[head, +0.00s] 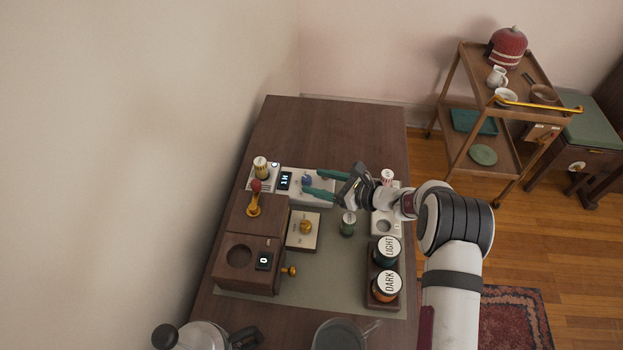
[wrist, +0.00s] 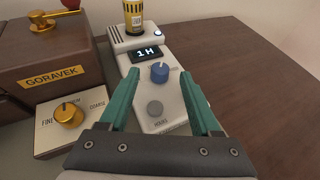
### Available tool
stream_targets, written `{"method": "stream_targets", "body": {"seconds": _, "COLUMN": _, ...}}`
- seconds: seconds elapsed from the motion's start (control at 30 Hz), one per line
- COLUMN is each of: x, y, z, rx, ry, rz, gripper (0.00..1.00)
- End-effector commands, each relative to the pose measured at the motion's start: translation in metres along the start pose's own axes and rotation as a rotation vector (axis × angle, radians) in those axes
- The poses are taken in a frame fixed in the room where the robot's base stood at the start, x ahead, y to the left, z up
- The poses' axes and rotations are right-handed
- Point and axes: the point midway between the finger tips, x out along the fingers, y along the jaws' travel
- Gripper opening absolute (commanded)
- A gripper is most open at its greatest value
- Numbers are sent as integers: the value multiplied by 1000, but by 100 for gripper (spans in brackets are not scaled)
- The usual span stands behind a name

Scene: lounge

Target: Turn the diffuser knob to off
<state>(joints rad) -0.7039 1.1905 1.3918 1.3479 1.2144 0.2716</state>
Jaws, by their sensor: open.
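The diffuser (wrist: 142,84) is a long white unit with a dark display (wrist: 148,53) reading "1H". Its blue knob (wrist: 160,72) has a pale pointer line; the knob also shows in the head view (head: 307,181). A grey round button (wrist: 155,108) sits nearer my wrist on the same white face. My gripper (head: 311,182) is open, with one green finger on each side of the knob in the wrist view (wrist: 160,76). The fingers do not visibly touch it; I cannot tell their exact height. The markings around the knob are partly hidden and too small to read.
A brown grinder (head: 240,255) and a cream plate with a brass fine/coarse knob (head: 305,228) stand beside the diffuser. The table's far end is clear.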

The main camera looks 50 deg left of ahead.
Motion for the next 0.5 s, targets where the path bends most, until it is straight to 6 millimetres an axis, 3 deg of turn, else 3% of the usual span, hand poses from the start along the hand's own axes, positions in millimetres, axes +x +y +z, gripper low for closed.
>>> {"method": "stream_targets", "body": {"seconds": 0.2, "x": 24, "y": 0, "z": 0, "rx": -1, "ry": 0, "rz": 1, "gripper": 64}}
{"method": "stream_targets", "body": {"seconds": 0.5, "x": 26, "y": 0, "z": 0, "rx": 1, "ry": -1, "rz": 1, "gripper": 64}}
